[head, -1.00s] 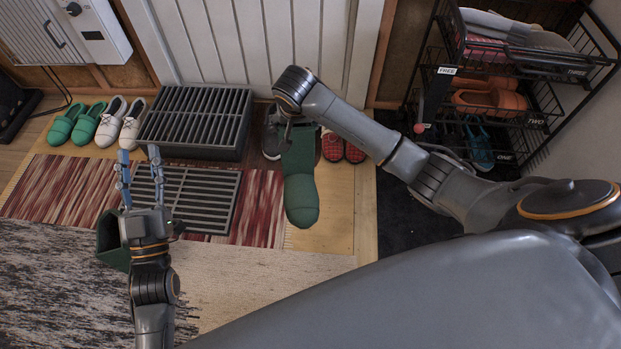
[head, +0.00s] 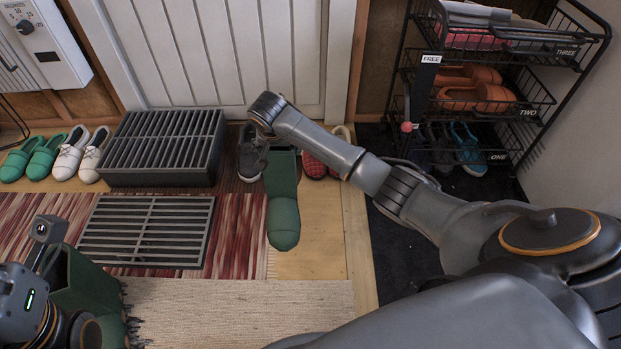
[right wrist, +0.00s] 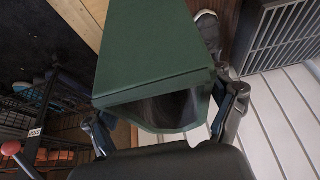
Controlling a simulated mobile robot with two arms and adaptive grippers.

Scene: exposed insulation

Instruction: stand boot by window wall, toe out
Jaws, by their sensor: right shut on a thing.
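A dark green boot (head: 283,205) hangs from my right gripper (head: 268,127), which is shut on its upper edge. Its rounded toe points to the bottom of the head view, toward me. I cannot tell whether its sole touches the floor. The right wrist view shows the boot's green shaft (right wrist: 150,50) and dark opening between the fingers (right wrist: 168,115). A second green boot (head: 82,280) is at the lower left, partly hidden by my left gripper (head: 45,240). The left fingers are mostly out of clear view. No window shows.
A slatted black bench (head: 165,150) and a floor grate (head: 145,232) lie left of the held boot. Grey shoes (head: 250,155) and red checked slippers (head: 314,166) stand beside it. A wire shoe rack (head: 405,90) stands right. The pale mat (head: 240,310) is bare in front.

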